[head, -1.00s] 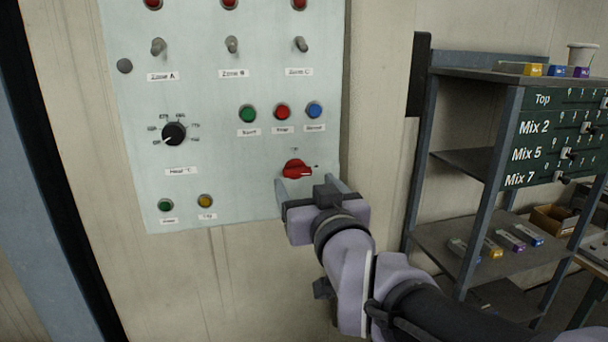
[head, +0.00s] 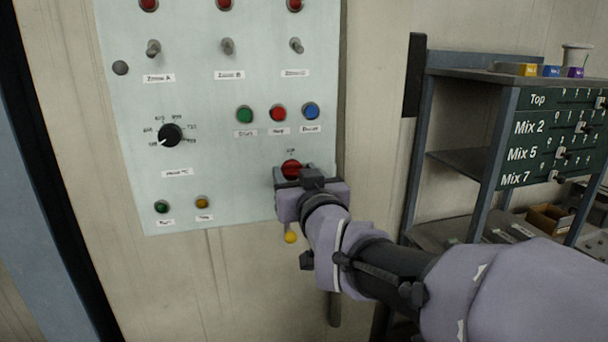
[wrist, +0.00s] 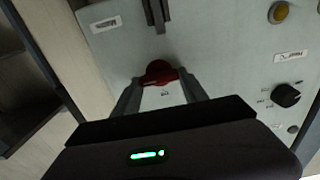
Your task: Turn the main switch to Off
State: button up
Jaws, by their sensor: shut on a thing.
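The main switch is a red rotary knob (head: 291,167) low on the right of the pale control panel (head: 235,185). A small label stands just above it; its print is too small to read. My gripper (head: 294,177) is at the panel with its fingers around the knob, one on each side. In the wrist view the red knob (wrist: 158,73) sits between the two grey fingertips (wrist: 159,84), which are shut on it. The knob's lower part is hidden behind my gripper in the head view, and I cannot tell its exact setting.
Green, red and blue buttons (head: 278,113) sit just above the knob. A black heat dial (head: 170,135) is at left, with toggle switches (head: 227,46) higher up. A shelf rack (head: 480,190) stands at right.

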jog(key=shift+f+n+b, duration=0.1)
jog(key=shift+n+b, duration=0.2)
jog(key=shift+b, duration=0.05)
jog(key=n+b, duration=0.3)
jog(key=shift+f+n, duration=0.1)
jog(key=shift+n, duration=0.2)
jog(key=n+b, duration=0.1)
jog(key=n, duration=0.3)
jog(key=shift+a+n, duration=0.15)
jog(key=shift+n, duration=0.15)
jog(key=n, duration=0.4)
jog(key=shift+n+b, duration=0.3)
jog(key=shift+n, duration=2.2)
jog(key=o, duration=1.4)
